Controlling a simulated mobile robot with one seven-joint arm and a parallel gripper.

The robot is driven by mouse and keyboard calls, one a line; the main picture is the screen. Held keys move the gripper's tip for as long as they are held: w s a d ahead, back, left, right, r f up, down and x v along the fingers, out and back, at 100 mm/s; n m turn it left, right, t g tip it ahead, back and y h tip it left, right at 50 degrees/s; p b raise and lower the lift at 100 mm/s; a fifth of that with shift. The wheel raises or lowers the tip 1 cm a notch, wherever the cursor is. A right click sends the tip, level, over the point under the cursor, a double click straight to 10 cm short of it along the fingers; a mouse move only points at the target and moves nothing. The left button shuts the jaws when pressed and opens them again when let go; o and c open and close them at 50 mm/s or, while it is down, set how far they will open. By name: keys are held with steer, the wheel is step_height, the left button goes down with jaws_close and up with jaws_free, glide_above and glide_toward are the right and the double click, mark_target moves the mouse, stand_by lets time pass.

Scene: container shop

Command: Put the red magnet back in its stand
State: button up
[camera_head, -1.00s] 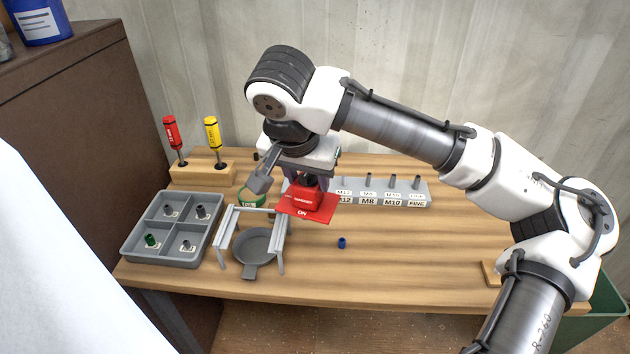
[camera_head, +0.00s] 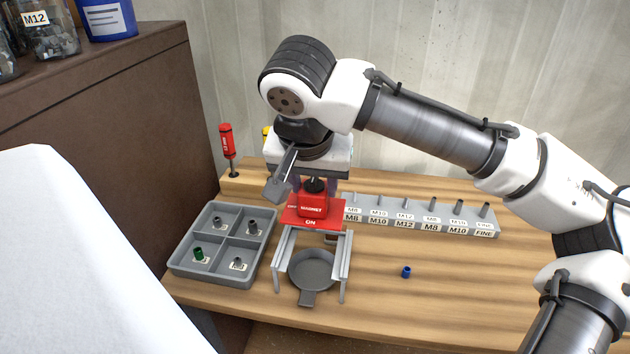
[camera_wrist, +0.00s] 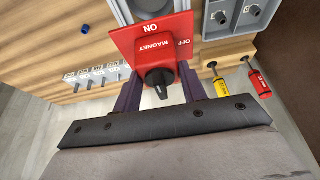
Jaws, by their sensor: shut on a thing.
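The red magnet (camera_head: 312,206) has a flat red plate, a red block marked MAGNET and a dark knob on top. My gripper (camera_head: 314,184) is shut on its block and holds it upright. In the wrist view, the two dark fingers of my gripper (camera_wrist: 160,82) flank the magnet (camera_wrist: 152,42). The stand (camera_head: 346,262) is a grey frame with two rails on legs. The magnet is at the far end of the stand, in line with it. The plate hides the stand's far end, and I cannot tell whether they touch.
A grey round pan (camera_head: 311,268) sits between the stand's legs. A four-compartment tray (camera_head: 190,268) with small parts is on the left. A labelled rack (camera_head: 420,218) stands behind right. A blue piece (camera_head: 406,272) lies on the open table. A red screwdriver (camera_head: 228,145) stands behind left.

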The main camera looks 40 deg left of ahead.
mark_target(312, 219)
steer(key=shift+f+b, duration=3.3)
steer(key=shift+f, duration=1.2)
steer(key=shift+f, duration=0.1)
steer(key=o, duration=1.5)
steer(key=shift+c, duration=0.2)
steer(key=v, duration=1.3)
steer(key=shift+r+b, duration=0.4)
steer(key=shift+b, duration=0.05)
steer(key=shift+d, duration=0.1)
